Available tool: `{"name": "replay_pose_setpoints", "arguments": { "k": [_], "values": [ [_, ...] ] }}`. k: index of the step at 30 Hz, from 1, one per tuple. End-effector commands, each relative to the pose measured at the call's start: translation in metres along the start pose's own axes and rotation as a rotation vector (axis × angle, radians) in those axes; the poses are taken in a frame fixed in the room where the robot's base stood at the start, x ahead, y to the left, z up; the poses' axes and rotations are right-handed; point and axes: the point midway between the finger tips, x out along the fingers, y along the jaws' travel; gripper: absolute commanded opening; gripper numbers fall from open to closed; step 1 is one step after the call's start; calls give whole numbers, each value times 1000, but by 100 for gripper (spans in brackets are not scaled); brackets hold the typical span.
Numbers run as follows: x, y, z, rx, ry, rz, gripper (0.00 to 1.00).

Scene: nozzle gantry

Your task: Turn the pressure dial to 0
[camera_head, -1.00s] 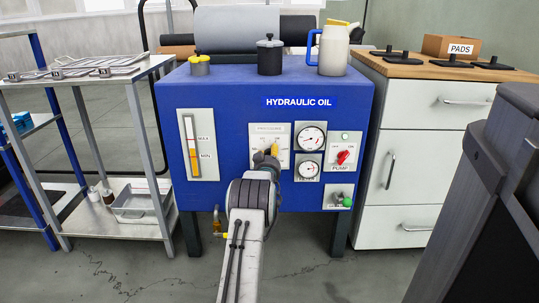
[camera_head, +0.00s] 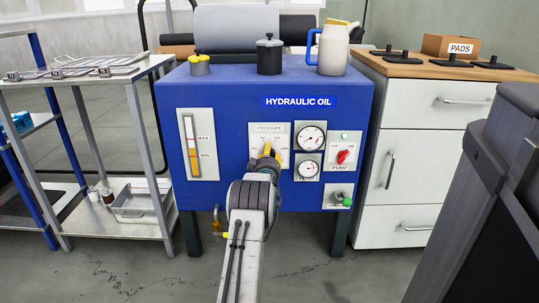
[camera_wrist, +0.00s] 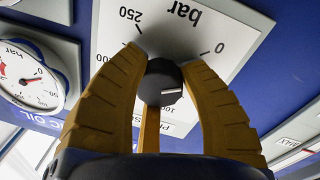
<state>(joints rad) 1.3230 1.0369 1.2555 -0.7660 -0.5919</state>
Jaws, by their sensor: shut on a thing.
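The pressure dial plate (camera_head: 256,129) is white and sits on the blue front of the hydraulic oil unit (camera_head: 230,120). In the wrist view the plate (camera_wrist: 180,30) appears upside down, with 250 at upper left and 0 at upper right. The dark round knob (camera_wrist: 160,76) carries a white mark pointing right and slightly up, below the 0 in the picture. My gripper (camera_wrist: 165,65) is shut on the knob with yellow fingers on both sides; it also shows in the head view (camera_head: 267,154). A yellow bar shows below the knob. My gripper hides several scale numbers.
Two round gauges (camera_head: 311,137) and a red pump switch (camera_head: 343,156) lie right of the dial. A level sight glass (camera_head: 190,146) is at left. A green-tipped valve (camera_head: 346,201) is below right. A white drawer cabinet (camera_head: 420,150) stands at right.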

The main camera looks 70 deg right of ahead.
Motion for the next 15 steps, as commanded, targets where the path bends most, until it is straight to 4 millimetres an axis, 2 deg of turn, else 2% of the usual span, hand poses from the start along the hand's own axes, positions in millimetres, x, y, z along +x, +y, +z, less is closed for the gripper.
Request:
{"name": "replay_pose_setpoints", "arguments": {
  "k": [6,15],
  "values": [
    [1,1,-5,-120,16,9,6],
    [1,0,-6,-197,21,12,6]
  ]
}}
